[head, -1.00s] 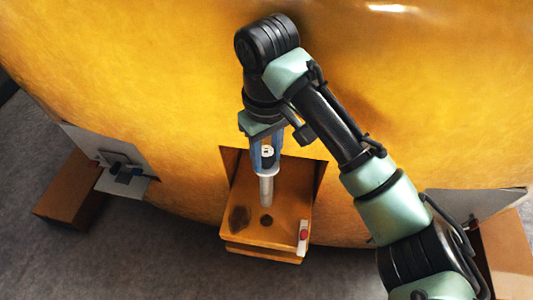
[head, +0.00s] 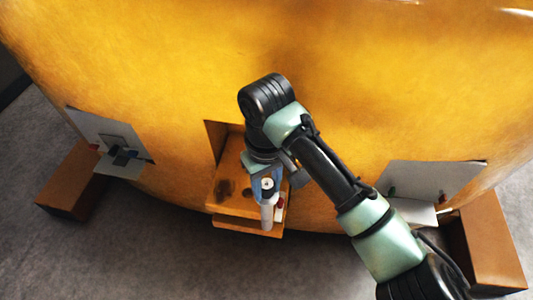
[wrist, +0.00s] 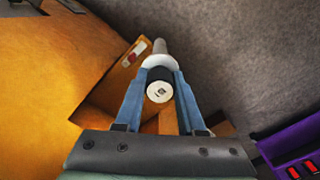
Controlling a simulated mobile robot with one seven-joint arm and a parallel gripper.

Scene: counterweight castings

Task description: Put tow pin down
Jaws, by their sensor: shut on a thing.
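My gripper (head: 266,187) is shut on the tow pin (head: 267,215), a pale metal shaft with a collar and a dark, light-capped head. In the wrist view the pin (wrist: 154,60) sits between the blue fingers, its shaft pointing away. In the head view it hangs over the front right part of the orange hitch block (head: 227,204), right of the round hole (head: 247,193). I cannot tell whether the pin's lower end touches anything. The wrist view shows grey floor beyond the shaft's end.
A dark patch (head: 226,187) marks the block's left side. A small red-and-white tag (head: 281,203) is close right of the pin. The big yellow casting rises behind. Grey plates stand left (head: 105,130) and right (head: 430,180), with brown blocks nearby. Floor in front is clear.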

